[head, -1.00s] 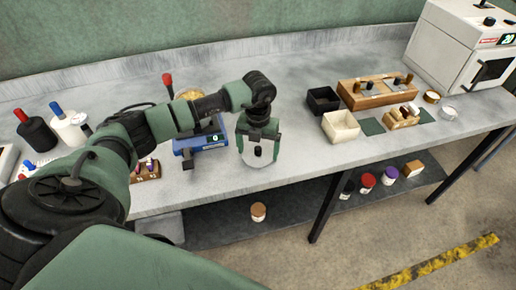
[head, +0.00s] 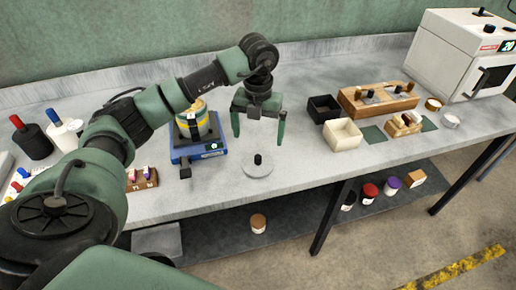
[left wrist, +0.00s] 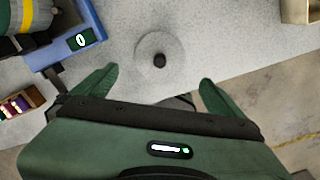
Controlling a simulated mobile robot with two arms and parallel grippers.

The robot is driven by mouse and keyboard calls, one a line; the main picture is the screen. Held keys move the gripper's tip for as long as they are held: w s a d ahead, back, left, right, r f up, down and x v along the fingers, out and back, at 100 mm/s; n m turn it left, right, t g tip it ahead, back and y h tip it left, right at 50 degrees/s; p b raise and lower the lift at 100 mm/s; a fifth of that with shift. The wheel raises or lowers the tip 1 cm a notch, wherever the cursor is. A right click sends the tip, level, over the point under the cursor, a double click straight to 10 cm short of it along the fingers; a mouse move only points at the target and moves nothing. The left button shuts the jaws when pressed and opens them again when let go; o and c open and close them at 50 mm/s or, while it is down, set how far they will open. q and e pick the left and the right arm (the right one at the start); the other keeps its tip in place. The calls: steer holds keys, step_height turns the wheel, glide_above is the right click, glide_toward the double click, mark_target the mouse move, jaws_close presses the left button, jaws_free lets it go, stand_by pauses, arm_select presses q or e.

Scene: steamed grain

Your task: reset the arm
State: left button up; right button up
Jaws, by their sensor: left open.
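My left gripper (head: 259,130) is open and empty in the head view, its two green fingers pointing down above the bench. A round grey lid with a black knob (head: 257,166) lies flat on the bench below it, apart from the fingers. In the left wrist view my left gripper (left wrist: 152,82) shows its two fingers spread, with the lid (left wrist: 150,62) between and beyond them on the bench. My right gripper is not in view.
Left of the lid, a blue device with a green display (head: 203,150) bears a yellow-banded container (head: 194,122). Black (head: 323,108) and cream (head: 342,134) open boxes stand to the right. A white oven-like machine (head: 455,55) stands at the far right.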

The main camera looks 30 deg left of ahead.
arm_select(q)
steer(key=shift+r, duration=0.9)
steer(key=shift+d+f, duration=0.1)
